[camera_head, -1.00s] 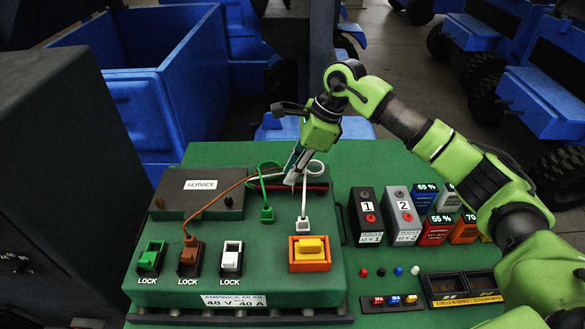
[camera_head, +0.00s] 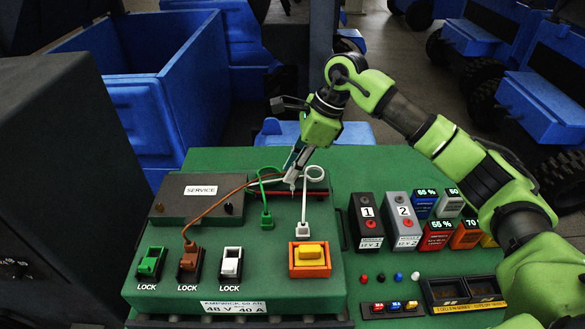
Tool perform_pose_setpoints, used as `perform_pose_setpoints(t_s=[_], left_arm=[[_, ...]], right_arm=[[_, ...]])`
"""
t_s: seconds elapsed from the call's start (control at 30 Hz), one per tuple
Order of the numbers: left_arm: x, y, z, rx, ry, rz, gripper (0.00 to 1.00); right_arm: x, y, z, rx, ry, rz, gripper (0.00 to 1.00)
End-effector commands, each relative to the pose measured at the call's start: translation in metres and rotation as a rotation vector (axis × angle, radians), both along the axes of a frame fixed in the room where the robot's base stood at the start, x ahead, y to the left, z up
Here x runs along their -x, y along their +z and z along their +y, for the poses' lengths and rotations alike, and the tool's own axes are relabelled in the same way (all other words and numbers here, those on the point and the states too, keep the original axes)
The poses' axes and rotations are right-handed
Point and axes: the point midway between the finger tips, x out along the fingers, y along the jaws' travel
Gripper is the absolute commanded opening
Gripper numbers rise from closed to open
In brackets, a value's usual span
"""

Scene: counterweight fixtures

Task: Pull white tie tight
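The white tie (camera_head: 314,167) forms a loop at the back of the green console. A thin white strand runs down from it to a white block (camera_head: 303,230). My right gripper (camera_head: 291,181) reaches down from the upper right, its tips just left of the white loop, overlapping a pale strand behind. Its fingers look close together, but I cannot tell whether they hold anything. My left gripper is out of the picture.
A green tie (camera_head: 267,177) with a green block stands left of the gripper tips. A brown cable (camera_head: 213,208) runs from a brown switch towards them. A grey service box (camera_head: 187,203) and an orange-yellow switch (camera_head: 310,259) are close by.

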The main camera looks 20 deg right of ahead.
Motion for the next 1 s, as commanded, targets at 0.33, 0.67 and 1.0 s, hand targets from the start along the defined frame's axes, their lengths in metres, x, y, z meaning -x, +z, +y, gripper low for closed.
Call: perform_pose_setpoints(t_s=[0.33, 0.67, 1.0], left_arm=[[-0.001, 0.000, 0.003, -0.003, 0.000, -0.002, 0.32], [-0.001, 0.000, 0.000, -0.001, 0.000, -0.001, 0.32], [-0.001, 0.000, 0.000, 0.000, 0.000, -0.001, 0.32]], right_arm=[[0.000, 0.003, -0.001, 0.000, 0.000, -0.001, 0.19], [0.005, 0.058, -0.024, 0.000, -0.002, -0.005, 0.19], [0.012, 0.106, -0.043, 0.000, -0.001, -0.001, 0.19]])
